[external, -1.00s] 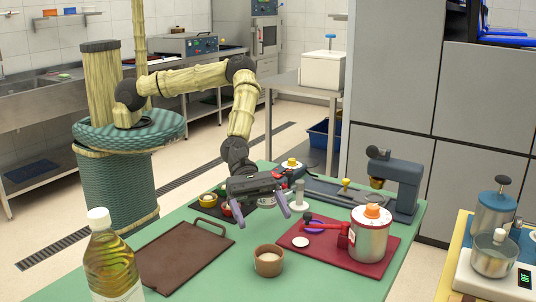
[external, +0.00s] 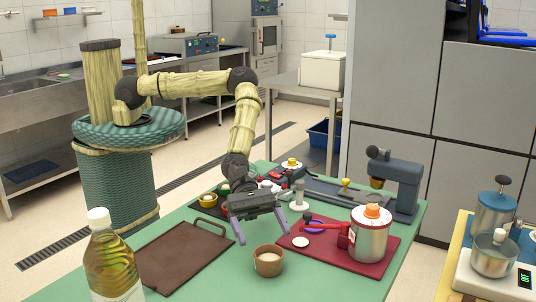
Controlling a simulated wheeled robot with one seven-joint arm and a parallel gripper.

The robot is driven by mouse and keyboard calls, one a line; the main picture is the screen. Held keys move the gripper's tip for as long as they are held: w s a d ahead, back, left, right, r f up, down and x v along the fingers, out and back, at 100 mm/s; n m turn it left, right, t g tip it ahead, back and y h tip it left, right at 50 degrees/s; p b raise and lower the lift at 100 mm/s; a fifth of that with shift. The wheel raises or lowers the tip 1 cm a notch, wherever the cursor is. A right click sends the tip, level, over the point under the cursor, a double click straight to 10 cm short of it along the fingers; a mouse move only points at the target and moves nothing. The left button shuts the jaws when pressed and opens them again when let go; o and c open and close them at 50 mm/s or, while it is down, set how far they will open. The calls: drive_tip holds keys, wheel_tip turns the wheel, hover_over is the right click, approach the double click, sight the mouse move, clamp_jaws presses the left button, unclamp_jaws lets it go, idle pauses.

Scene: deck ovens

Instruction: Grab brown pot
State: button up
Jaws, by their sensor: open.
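A small brown pot (external: 269,262) with pale contents stands upright on the green table, near its front middle. My gripper (external: 262,238) is open and empty, its two purple-grey fingers spread and pointing down. The fingertips show just above and behind the pot in the picture, one to its left and one to its right. I cannot tell how high they are above the table. They do not appear to touch the pot.
A brown board (external: 178,262) lies left of the pot. An oil bottle (external: 112,262) stands at front left. Green table in front of the pot is clear.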

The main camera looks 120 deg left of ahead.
sight(268, 250)
wheel_tip(268, 250, down, 3)
drive_tip(key=shift+w+d+r, duration=0.15)
drive_tip(key=shift+r, duration=0.05)
drive_tip(key=shift+p+x, duration=0.35)
drive_tip(key=shift+x, duration=0.95)
drive_tip(key=c, duration=1.2)
